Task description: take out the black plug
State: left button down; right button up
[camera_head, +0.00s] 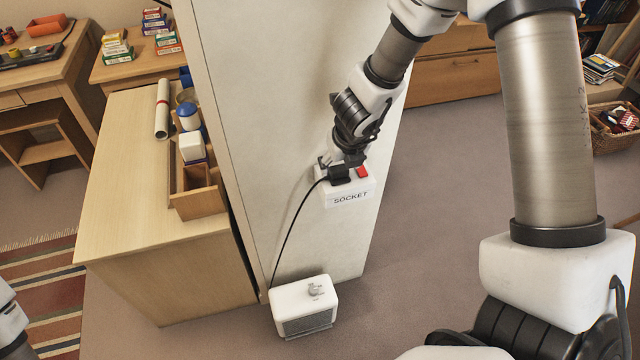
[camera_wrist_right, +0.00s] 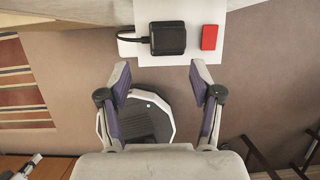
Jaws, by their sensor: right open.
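The black plug (camera_head: 340,173) sits in the white socket box (camera_head: 349,199) on the side of the pale panel. A black cord runs from it down to the white heater. My right gripper (camera_head: 346,157) is just above the plug in the head view and partly overlaps it. In the right wrist view, the plug (camera_wrist_right: 168,38) lies beyond the open fingertips (camera_wrist_right: 159,74), not between them. The fingers are apart and empty. A red switch (camera_wrist_right: 209,37) is right beside the plug. My left gripper does not show; only a bit of my left arm is at the left edge.
The white heater (camera_head: 303,306) stands on the floor by the panel (camera_head: 255,110). A wooden desk (camera_head: 140,170) with an organiser, a blue-capped jar and a paper roll is at left. The carpet (camera_head: 425,220) right of the panel is clear.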

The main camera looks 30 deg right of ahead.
aim_at(340, 169)
jog(key=shift+w+d+r+t+b, duration=0.1)
jog(key=shift+w+d+t+b, duration=0.05)
jog(key=shift+d, duration=0.25)
jog(key=shift+w+d+r+t+b, duration=0.1)
jog(key=shift+w+d+t+b, duration=0.05)
jog(key=shift+d, duration=0.25)
jog(key=b+x, duration=0.2)
jog(key=x, duration=0.4)
jog(key=shift+w+a+f, duration=0.1)
jog(key=shift+a+f, duration=0.05)
jog(key=shift+f, duration=0.2)
jog(key=shift+w+f, duration=0.15)
jog(key=shift+f, duration=0.05)
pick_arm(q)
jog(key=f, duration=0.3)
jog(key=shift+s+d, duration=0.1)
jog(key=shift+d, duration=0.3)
pick_arm(e)
jog(key=shift+r, duration=0.1)
jog(key=c, duration=0.9)
